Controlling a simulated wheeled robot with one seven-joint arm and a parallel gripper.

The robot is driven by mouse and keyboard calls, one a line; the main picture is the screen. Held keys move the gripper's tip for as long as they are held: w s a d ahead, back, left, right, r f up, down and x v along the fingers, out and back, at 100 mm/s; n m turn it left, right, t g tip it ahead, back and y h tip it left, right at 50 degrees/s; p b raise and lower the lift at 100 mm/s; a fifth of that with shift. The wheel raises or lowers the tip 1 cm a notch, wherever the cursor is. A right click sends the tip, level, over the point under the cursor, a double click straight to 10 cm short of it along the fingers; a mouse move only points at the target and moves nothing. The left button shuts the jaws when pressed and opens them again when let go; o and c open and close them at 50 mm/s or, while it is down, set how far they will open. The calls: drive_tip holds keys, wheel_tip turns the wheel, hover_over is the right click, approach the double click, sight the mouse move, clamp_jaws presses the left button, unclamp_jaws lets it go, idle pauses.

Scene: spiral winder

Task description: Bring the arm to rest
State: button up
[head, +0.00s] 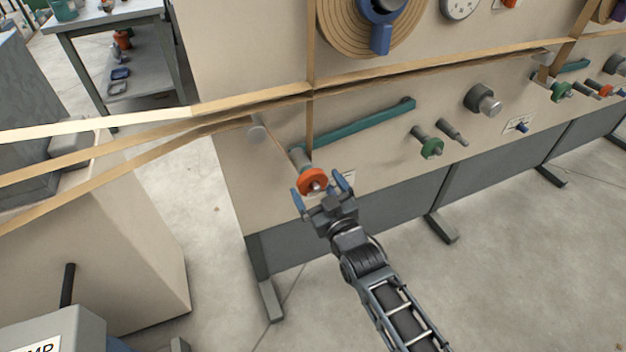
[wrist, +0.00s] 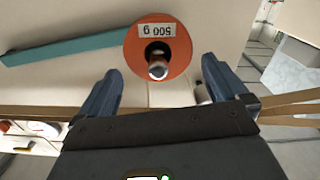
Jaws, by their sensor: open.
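My gripper (head: 322,195) is open, its two blue fingers apart, in front of the machine's beige panel (head: 370,150). An orange disc weight (head: 312,181) sits on a grey peg just beyond the fingertips. In the wrist view the orange weight (wrist: 158,48) carries a "500 g" label that reads upside down. Its peg end shows in its middle, ahead of the gap between the fingers (wrist: 158,85). Nothing is seen between the fingers. I cannot tell whether a finger touches the weight. My arm reaches up from the lower right of the head view.
Tan strips (head: 140,128) run across the panel's front, above my gripper. A teal bar (head: 360,125) lies up and right of the weight. A green weight (head: 432,147) and bare pegs stick out further right. A beige cabinet (head: 100,240) stands left. Floor (head: 530,260) is open at right.

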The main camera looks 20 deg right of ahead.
drive_tip(key=shift+s, duration=2.1)
drive_tip(key=s+m+g, duration=0.1)
drive_tip(key=s+g, duration=0.1)
drive_tip(key=s, duration=2.4)
drive_tip(key=s+r+m+g, duration=0.1)
drive_tip(key=s+r, duration=1.3)
drive_tip(key=s, duration=0.2)
drive_tip(key=shift+s+r, duration=0.15)
drive_tip(key=shift+s, duration=0.2)
